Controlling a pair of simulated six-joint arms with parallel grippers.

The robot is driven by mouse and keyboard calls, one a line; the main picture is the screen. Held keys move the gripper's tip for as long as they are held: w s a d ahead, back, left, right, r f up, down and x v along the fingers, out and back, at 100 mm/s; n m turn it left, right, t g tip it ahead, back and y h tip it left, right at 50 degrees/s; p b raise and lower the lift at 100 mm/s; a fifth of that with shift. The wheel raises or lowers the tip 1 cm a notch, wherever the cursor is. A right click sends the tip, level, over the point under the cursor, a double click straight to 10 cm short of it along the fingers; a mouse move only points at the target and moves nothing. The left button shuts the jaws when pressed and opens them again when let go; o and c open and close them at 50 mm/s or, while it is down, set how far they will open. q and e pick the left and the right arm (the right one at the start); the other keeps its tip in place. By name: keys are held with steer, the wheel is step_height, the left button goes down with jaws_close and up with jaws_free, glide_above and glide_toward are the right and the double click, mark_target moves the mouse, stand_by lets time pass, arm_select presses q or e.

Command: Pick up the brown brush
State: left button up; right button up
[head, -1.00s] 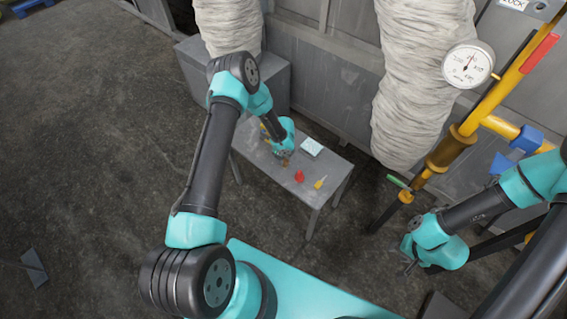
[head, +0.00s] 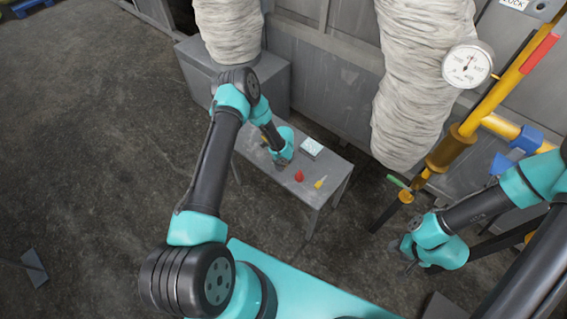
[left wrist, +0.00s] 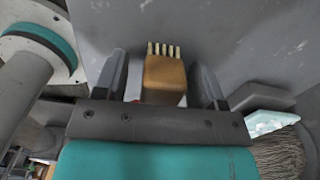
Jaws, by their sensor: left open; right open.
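The brown brush (left wrist: 165,80) shows in the left wrist view as a brown block with a row of pale bristles at its upper end. It lies between the two spread fingers of my left gripper (left wrist: 160,64). The jaws are open, with a finger on either side of the brush; I cannot tell whether either touches it. In the head view my left gripper (head: 280,164) is low over the grey table, and the brush is not clearly visible there. My right gripper (head: 407,262) is open and empty at the right, away from the table.
On the grey table (head: 337,172) are a red object (head: 299,176), a small yellow object (head: 320,183) and a pale blue-white block (head: 311,148). A grey cabinet (head: 268,88) stands behind the table. Yellow pipework with a gauge (head: 467,65) is at the right.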

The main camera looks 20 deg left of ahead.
arm_select(q)
steer(key=c, duration=1)
steer(key=shift+r, duration=0.15)
steer(key=shift+r, duration=1.4)
steer(key=shift+s+r, duration=0.15)
steer(key=shift+r, duration=0.1)
steer(key=s+d, duration=0.2)
steer(key=s, duration=0.2)
steer(key=s+d+r, duration=0.1)
steer(key=s+d, duration=0.1)
steer(key=s, duration=0.3)
steer(key=s+d, duration=0.3)
steer(key=s, duration=0.2)
steer(key=shift+r, duration=0.2)
steer(key=shift+o, duration=1.4)
steer(key=shift+c, duration=1)
